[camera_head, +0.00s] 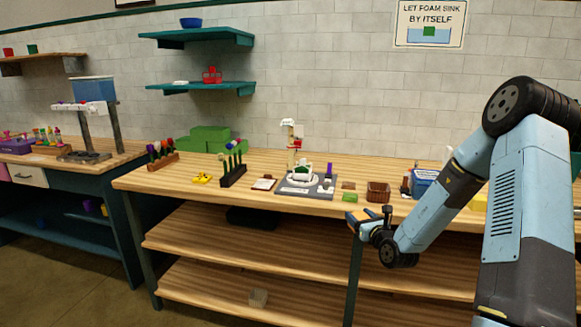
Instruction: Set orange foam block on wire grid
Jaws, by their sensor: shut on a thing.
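My gripper (356,221) is at the front edge of the long wooden bench, right of centre, with blue fingers pointing left. It is shut on a small orange-tan block (369,212), mostly hidden by the fingers; the view is too small to confirm that it is the orange foam block. I cannot clearly pick out a wire grid. A small green block (349,197) and a flat brown piece (348,185) lie on the bench just behind my gripper.
A brown basket (378,192) stands close behind my gripper. Left of it is a grey tray (298,190) with a white round device. A black rack with stems (232,170) and green foam blocks (209,138) stand farther left. A blue box (424,183) is to the right.

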